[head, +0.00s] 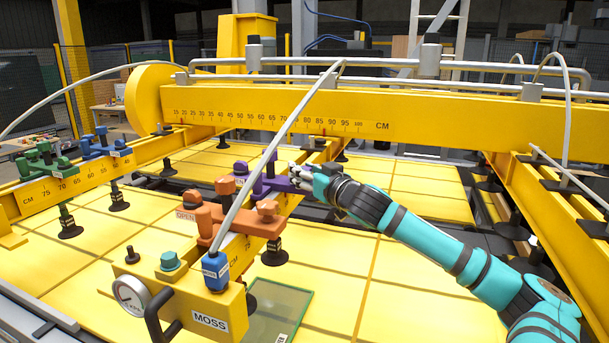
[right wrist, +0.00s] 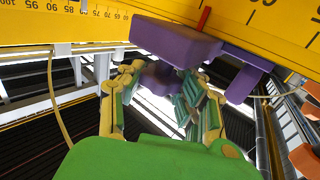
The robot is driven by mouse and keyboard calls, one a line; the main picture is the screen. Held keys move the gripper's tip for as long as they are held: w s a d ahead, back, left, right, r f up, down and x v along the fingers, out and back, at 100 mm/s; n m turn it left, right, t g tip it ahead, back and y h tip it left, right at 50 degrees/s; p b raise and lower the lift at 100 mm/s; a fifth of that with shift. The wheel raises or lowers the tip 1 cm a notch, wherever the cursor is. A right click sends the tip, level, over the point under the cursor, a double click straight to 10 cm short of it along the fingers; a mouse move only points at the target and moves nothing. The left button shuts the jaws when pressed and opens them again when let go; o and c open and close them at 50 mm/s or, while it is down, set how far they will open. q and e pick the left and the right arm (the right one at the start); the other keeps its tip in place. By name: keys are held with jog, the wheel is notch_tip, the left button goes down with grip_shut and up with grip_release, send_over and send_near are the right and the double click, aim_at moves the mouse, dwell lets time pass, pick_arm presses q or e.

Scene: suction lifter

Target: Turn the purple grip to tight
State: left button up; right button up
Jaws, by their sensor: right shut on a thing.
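The purple fitting (head: 268,186) sits on the yellow crossbar, just behind the orange fitting. My right gripper (head: 298,178) reaches it from the right, with its fingertips at its right end. In the right wrist view the purple body (right wrist: 178,40) spans the top, under the yellow beam. The purple grip (right wrist: 160,78) lies between my right gripper's fingers (right wrist: 162,85), which are shut on it. The fingers partly hide the grip, and I cannot read its turned position. My left gripper is not in view.
The orange fitting (head: 240,217) with its knobs stands close in front. A grey hose (head: 262,170) crosses above. A yellow block with a gauge (head: 130,294) and a blue piece (head: 215,270) is nearer. Green (head: 42,162) and blue (head: 100,146) fittings sit at left.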

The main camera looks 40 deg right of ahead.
jog(key=o, duration=1.2)
jog(key=shift+s+a+f, duration=0.1)
jog(key=shift+s+f, duration=0.05)
jog(key=shift+s, duration=0.35)
jog(key=s+a, duration=0.1)
jog(key=s, duration=0.5)
jog(key=shift+s, duration=0.2)
